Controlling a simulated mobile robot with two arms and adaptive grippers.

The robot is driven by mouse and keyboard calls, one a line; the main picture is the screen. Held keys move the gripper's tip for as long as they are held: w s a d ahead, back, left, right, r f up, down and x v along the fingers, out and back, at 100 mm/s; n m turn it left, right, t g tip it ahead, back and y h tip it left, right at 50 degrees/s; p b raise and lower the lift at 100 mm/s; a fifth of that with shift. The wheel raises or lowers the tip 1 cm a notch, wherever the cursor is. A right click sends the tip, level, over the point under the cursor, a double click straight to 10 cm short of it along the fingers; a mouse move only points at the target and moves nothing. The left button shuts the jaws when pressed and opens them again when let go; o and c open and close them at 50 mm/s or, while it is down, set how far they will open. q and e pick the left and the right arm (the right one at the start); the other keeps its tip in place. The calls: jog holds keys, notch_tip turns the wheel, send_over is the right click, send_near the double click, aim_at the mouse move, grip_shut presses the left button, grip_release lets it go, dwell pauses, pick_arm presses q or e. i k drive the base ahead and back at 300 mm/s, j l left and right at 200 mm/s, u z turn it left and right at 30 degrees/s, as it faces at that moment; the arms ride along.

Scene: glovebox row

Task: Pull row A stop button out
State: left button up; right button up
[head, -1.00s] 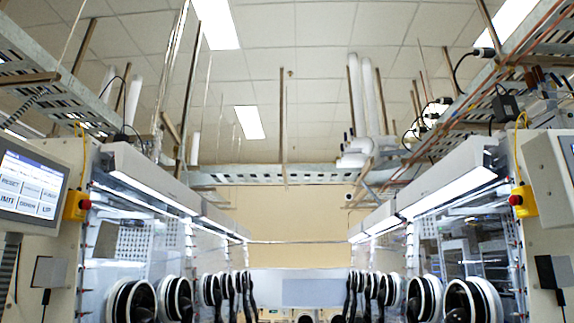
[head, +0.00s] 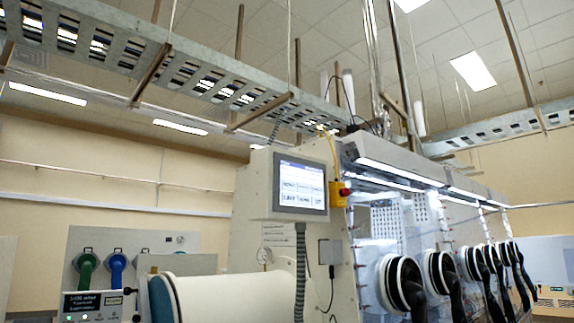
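A red stop button (head: 346,192) sits on a yellow box (head: 338,196) on the end of the glovebox row at the middle of the head view. It is just right of a touch screen panel (head: 299,187). A yellow cable rises from the top of the box. The button is small, and I cannot tell whether it is pressed in or out. Neither of my grippers shows in the head view.
Black-and-white glove ports (head: 398,283) line the glovebox front to the right. A white cylinder (head: 240,297) and a small display box (head: 92,306) stand low at the left. A cable tray (head: 190,80) runs overhead. Green and blue fittings (head: 87,262) sit on a rear panel.

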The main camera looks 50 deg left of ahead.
aim_at(346, 192)
jog(key=u, duration=1.3)
